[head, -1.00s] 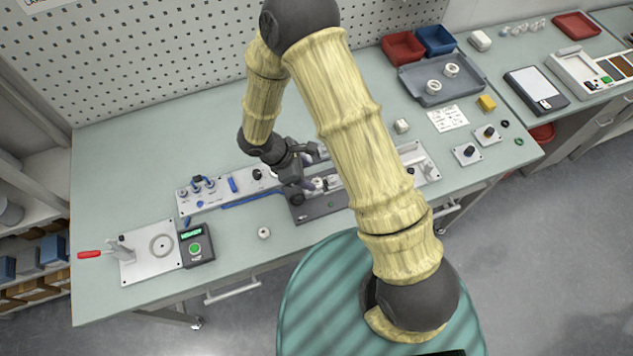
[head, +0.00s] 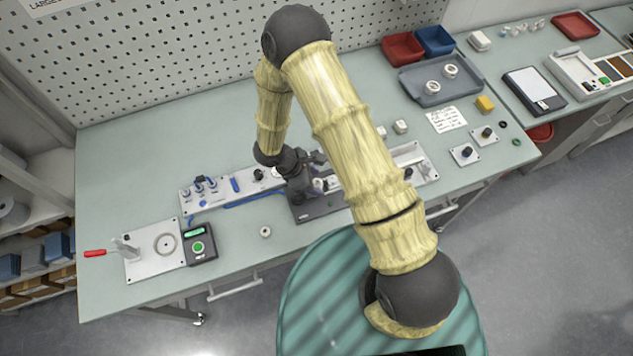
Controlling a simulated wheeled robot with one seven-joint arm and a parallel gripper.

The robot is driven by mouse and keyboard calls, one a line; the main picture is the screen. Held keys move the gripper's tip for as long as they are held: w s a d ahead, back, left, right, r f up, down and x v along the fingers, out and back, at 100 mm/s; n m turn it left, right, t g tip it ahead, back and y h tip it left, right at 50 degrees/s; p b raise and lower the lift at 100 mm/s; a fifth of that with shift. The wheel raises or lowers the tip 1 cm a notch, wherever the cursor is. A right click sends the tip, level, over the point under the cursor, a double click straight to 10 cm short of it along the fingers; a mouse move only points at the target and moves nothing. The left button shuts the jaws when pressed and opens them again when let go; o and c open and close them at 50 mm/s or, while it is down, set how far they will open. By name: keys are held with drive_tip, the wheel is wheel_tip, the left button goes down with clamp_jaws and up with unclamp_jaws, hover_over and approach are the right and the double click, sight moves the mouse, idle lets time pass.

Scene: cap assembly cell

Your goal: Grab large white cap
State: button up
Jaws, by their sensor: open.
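My gripper (head: 306,190) is over the dark fixture plate (head: 312,213) in the middle of the bench, partly hidden by my own arm. It is open; its fingertips are small and hard to make out. A small pale patch shows beside it, too unclear to name. Two round white cap-like pieces, one nearer (head: 433,87) and one farther (head: 450,71), lie in the grey tray (head: 412,92) at the back right, well away from my gripper. A smaller white ring-like piece (head: 265,231) lies on the bench left of the fixture. I cannot tell which is the large white cap.
A panel with blue fittings (head: 222,190) lies left of the fixture. A plate with a red-handled clamp (head: 150,262) and a box with a green button (head: 199,246) stand at the front left. Red (head: 403,47) and blue (head: 434,41) bins stand behind the tray. The back left bench is clear.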

drive_tip(key=shift+s, duration=0.2)
drive_tip(key=c, duration=0.5)
drive_tip(key=shift+w, duration=0.1)
drive_tip(key=c, duration=0.3)
drive_tip(key=shift+c, duration=0.3)
drive_tip(key=shift+r, duration=0.1)
wheel_tip(320, 180, up, 10)
drive_tip(key=b, duration=0.2)
